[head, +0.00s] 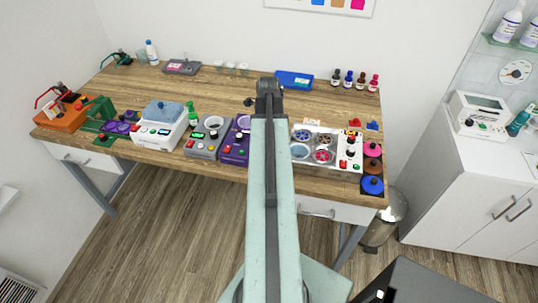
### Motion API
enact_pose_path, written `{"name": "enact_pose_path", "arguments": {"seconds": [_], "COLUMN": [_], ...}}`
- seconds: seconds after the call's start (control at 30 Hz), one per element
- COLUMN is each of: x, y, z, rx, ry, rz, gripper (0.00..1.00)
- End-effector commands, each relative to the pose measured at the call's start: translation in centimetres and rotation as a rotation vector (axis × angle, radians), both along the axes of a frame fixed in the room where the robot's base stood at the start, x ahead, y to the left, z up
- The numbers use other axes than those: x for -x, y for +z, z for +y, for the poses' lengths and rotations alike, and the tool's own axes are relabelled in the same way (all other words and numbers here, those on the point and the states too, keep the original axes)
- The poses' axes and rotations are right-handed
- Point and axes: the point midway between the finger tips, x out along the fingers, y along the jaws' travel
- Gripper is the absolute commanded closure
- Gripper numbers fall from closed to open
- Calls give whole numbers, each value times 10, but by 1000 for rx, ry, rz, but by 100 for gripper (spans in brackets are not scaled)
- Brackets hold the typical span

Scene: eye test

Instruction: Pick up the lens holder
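I cannot tell for sure which object is the lens holder. A white-framed tray (292,130) with several round lens-like discs, blue, grey and red, lies on the front right of the wooden table, just right of my arm. Several small clear cups stand at the back of the table. My arm reaches forward over the table's middle and ends in a dark part, taken as my gripper (268,84). Its fingers cannot be made out, and nothing held shows. The arm hides part of the table and the right side of a purple device (233,152).
The wooden table (215,88) has a crowded front edge: an orange device (62,118), a white device (160,128), a grey device (208,140) and round colored pots (372,185). Small bottles (361,80) and a blue tray (294,79) stand behind. The table's back middle is fairly clear.

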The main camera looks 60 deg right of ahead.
Motion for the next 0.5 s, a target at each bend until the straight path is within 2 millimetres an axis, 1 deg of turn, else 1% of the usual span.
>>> {"name": "enact_pose_path", "arguments": {"seconds": [0.03,0.07,0.1,0.17,0.2,0.23,0.5], "x": [0,0,0,0,0,0,1], "y": [1,1,1,1,1,1,1], "z": [0,0,0,0,0,0,0], "rx": [0,0,0,0,0,0,0], "ry": [0,0,0,0,0,0,-1], "rz": [0,0,0,0,0,0,0], "gripper": [52,55,66,83,94,100,100]}}
